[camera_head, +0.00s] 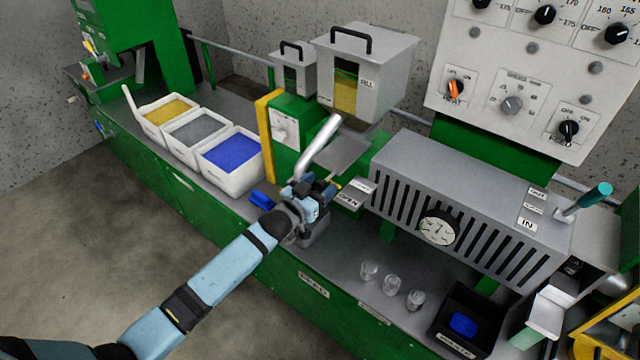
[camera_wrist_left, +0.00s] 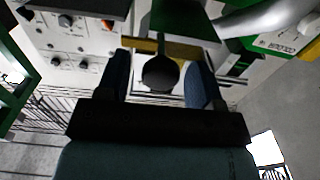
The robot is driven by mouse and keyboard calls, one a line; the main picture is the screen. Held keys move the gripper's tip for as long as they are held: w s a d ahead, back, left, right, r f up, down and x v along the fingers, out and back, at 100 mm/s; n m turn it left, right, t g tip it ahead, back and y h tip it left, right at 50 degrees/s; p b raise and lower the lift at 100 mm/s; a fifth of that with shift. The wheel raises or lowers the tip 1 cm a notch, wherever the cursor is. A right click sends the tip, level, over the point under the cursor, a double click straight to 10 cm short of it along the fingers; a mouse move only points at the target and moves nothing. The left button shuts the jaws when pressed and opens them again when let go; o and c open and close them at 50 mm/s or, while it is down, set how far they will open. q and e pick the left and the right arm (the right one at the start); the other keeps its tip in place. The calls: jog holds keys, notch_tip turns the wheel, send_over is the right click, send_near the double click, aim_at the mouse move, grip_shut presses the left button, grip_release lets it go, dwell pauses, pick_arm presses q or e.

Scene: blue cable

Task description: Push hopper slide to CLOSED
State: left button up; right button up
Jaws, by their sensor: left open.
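My left gripper (camera_head: 322,190) is over the front of the machine, beside the foot of the silver pipe (camera_head: 320,148) and near the small white labels (camera_head: 359,186). In the left wrist view its two blue fingers (camera_wrist_left: 163,82) are open on either side of a dark round knob (camera_wrist_left: 160,74). I cannot tell whether they touch it. A yellow bar (camera_wrist_left: 185,52) shows behind the knob; I take these for the hopper slide. In the head view the arm hides most of it, and its position cannot be told. The grey hopper (camera_head: 392,82) with a yellow window stands above. My right gripper is out of view.
Bins of yellow, grey and blue pellets (camera_head: 252,178) stand left of the gripper. A blue scoop-like piece (camera_head: 262,199) lies close beside it. The slotted grey barrel (camera_head: 470,190) is to the right. Small clear cups (camera_head: 392,286) and a black tray (camera_head: 490,308) stand in front.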

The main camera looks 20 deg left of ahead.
aim_at(335, 171)
pick_arm(q)
jog(key=shift+w, duration=0.15)
grip_shut()
jog(key=b+x, duration=0.2)
jog(key=x, duration=0.4)
jog(key=shift+w+d+f, duration=0.1)
